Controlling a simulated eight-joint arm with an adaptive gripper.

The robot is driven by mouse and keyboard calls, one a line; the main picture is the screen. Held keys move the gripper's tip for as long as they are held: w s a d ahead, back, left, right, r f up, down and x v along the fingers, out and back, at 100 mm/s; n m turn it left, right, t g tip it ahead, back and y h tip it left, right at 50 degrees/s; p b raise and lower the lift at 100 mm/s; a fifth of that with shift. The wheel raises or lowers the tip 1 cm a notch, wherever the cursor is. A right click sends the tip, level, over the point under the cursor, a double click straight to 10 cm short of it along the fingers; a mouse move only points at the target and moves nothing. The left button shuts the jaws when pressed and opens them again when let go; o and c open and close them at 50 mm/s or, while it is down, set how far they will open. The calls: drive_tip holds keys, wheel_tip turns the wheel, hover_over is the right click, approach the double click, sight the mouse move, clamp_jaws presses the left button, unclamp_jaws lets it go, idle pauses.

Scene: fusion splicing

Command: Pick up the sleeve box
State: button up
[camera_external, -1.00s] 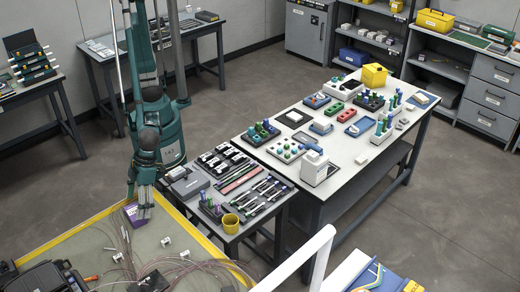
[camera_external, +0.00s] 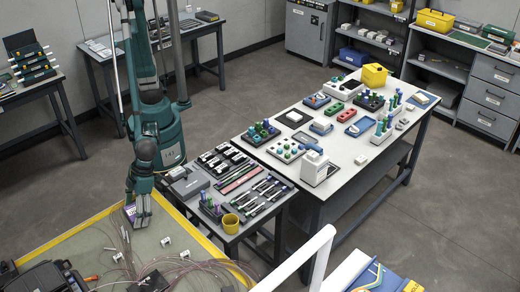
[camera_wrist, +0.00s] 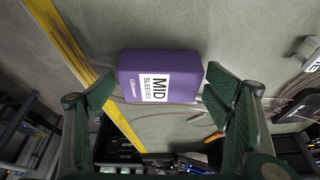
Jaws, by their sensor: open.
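The sleeve box is a purple box (camera_wrist: 188,75) with a white label reading "MID SLEEVES". In the wrist view it lies between the tips of my gripper (camera_wrist: 160,103), whose two green-padded fingers are spread on either side of it. The left finger is very near the box's left side and the right finger near its right side; I cannot tell whether either touches.
The yellow-edged mat (camera_external: 75,245) bears loose fibre cables (camera_external: 190,270), small white blocks (camera_external: 166,241) and a black case (camera_external: 40,278). A tool cart (camera_external: 232,195) with a yellow cup (camera_external: 230,222) stands to the right. A white workbench (camera_external: 360,150) stands beyond it.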

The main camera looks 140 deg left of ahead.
sight(134, 212)
drive_tip(key=c, duration=1)
drive_tip(key=shift+r, duration=0.1)
drive_tip(key=shift+r+p, duration=1.2)
drive_tip(key=shift+r, duration=3.7)
